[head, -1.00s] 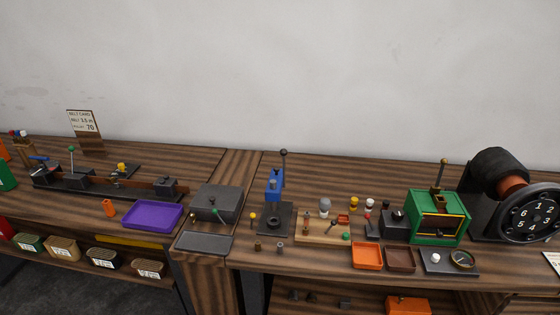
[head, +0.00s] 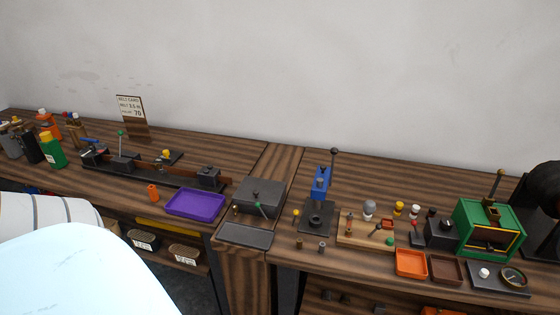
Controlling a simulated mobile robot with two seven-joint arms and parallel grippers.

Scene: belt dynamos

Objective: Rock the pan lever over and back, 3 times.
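A dark grey box (head: 260,194) stands in the middle of the bench. A short lever with a green knob (head: 258,206) is on its front side, and I take this to be the pan lever. A flat dark grey pan (head: 245,235) lies in front of the box. The lever's exact tilt is too small to tell. Neither of my grippers shows. A large white and pale blue arm part, which looks like mine, fills the lower left corner, well apart from the lever.
A purple tray (head: 195,204) and orange cylinder (head: 153,193) lie left of the box. A blue press (head: 320,190) with a tall lever stands right of it. Farther right are a green box (head: 488,228) and an orange tray (head: 411,263). Several bottles stand far left.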

